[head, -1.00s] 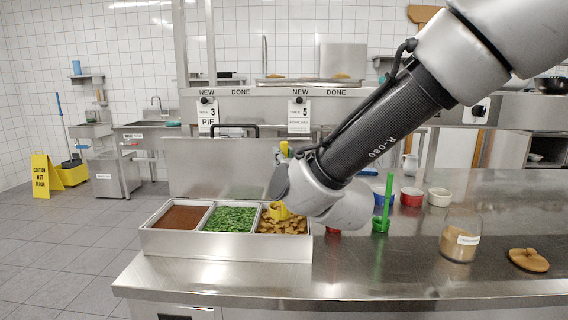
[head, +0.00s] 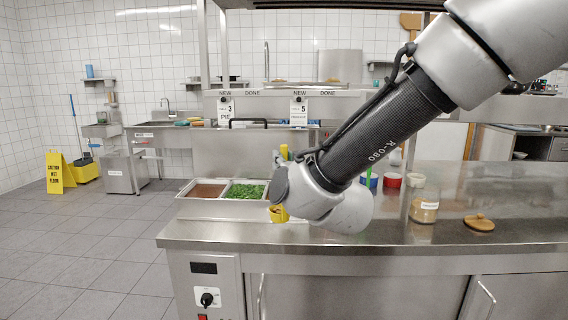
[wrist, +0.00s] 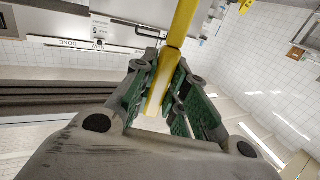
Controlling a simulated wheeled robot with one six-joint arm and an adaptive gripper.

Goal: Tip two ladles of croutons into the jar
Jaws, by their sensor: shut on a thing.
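My gripper (wrist: 166,80) is shut on the yellow handle of the ladle (wrist: 180,25) in the wrist view. In the head view my wrist hides the fingers. The labelled glass jar (head: 424,208) stands open on the counter to the right, with light brown contents low inside. Its round wooden lid (head: 479,224) lies beside it. The crouton compartment, at the right end of the steel food well, is hidden behind my wrist and the ladle.
The well's brown sauce (head: 205,190) and green vegetable (head: 246,191) compartments show left of my wrist. Blue (head: 369,180), red (head: 392,180) and white (head: 416,180) pots stand behind the jar. A yellow floor sign (head: 54,172) stands far left.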

